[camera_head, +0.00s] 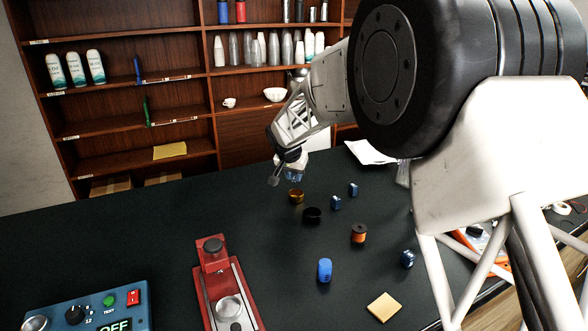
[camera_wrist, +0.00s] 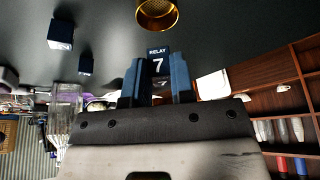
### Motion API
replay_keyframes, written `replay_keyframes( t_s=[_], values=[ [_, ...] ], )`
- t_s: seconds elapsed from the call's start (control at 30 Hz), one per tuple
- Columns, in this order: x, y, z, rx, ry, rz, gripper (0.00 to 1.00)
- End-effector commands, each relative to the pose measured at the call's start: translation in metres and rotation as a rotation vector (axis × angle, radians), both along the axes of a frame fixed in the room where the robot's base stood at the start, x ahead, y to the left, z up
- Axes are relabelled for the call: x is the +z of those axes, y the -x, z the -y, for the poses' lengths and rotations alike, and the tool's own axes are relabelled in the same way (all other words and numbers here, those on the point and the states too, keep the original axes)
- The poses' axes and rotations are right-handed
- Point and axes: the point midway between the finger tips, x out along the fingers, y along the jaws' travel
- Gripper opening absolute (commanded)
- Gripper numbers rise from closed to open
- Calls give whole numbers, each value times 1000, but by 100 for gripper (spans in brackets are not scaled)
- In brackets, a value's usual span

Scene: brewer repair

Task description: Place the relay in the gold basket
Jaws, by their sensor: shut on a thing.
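My gripper (camera_wrist: 155,80) is shut on a dark blue relay (camera_wrist: 158,63), held between its two fingers. The relay's face reads "RELAY 7" in the wrist view. In the head view my gripper (camera_head: 289,170) hangs above the counter, just behind and above the gold basket (camera_head: 296,196), and the relay is too small there to make out clearly. The gold basket is a small round open cup standing on the dark counter. It also shows in the wrist view (camera_wrist: 158,14), at the top edge and partly cut off, apart from the relay.
A black cup (camera_head: 312,215) stands close to the gold basket. Small blue blocks (camera_head: 336,202), an orange spool (camera_head: 359,233), a blue cylinder (camera_head: 325,270) and a yellow pad (camera_head: 383,307) lie nearby. A red device (camera_head: 210,262) stands in front.

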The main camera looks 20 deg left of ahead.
Motion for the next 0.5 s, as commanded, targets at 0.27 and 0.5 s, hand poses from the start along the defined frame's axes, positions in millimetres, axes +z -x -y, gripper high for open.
replay_keyframes(
  t_s=[0.27, 0.5],
  values=[
    [-23, 0, 0, 1, 0, 0, 0],
    [-40, 0, 0, -1, -1, 1, 0]
  ],
)
